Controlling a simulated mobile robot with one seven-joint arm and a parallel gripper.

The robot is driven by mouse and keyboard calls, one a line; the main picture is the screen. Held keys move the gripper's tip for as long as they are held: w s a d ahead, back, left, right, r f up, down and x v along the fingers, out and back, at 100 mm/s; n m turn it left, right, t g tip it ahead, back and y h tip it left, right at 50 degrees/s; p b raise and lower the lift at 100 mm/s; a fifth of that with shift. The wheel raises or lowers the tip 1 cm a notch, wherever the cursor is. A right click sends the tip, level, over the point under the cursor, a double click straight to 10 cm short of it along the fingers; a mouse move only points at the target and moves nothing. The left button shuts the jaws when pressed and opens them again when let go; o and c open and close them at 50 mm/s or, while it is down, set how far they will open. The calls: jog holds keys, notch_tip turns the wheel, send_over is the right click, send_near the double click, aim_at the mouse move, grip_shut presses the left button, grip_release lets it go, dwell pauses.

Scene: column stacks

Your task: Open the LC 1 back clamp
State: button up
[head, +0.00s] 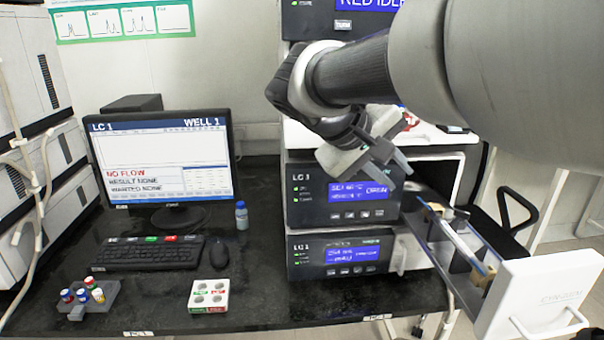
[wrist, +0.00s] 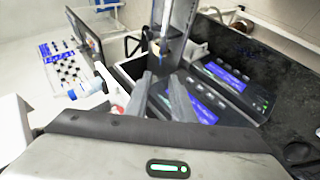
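The LC 1 stack has two dark modules with blue displays, an upper one (head: 345,193) and a lower one (head: 340,254). An open drawer (head: 425,232) with a white front panel (head: 540,300) sticks out at its right. A thin pale column (head: 462,243) lies lengthwise in the drawer, and also shows in the wrist view (wrist: 164,32). A tan block (head: 435,208) at its back end looks like the back clamp; its state is too small to tell. My gripper (head: 398,178) is above and left of that block, fingers apart and empty. The fingers also show in the wrist view (wrist: 162,80).
A monitor (head: 165,160), keyboard (head: 147,254), mouse (head: 219,255), small bottle (head: 242,215), white tray (head: 209,295) and grey vial rack (head: 82,300) stand on the black bench (head: 262,290). A dark armrest (head: 515,205) stands beyond the drawer.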

aim_at(420, 199)
jog(key=b+x, duration=0.2)
jog(key=x, duration=1.1)
jog(key=shift+w+d+f, duration=0.1)
jog(key=shift+w+f, duration=0.05)
jog(key=shift+f, duration=0.05)
jog(key=shift+c, duration=0.4)
grip_shut()
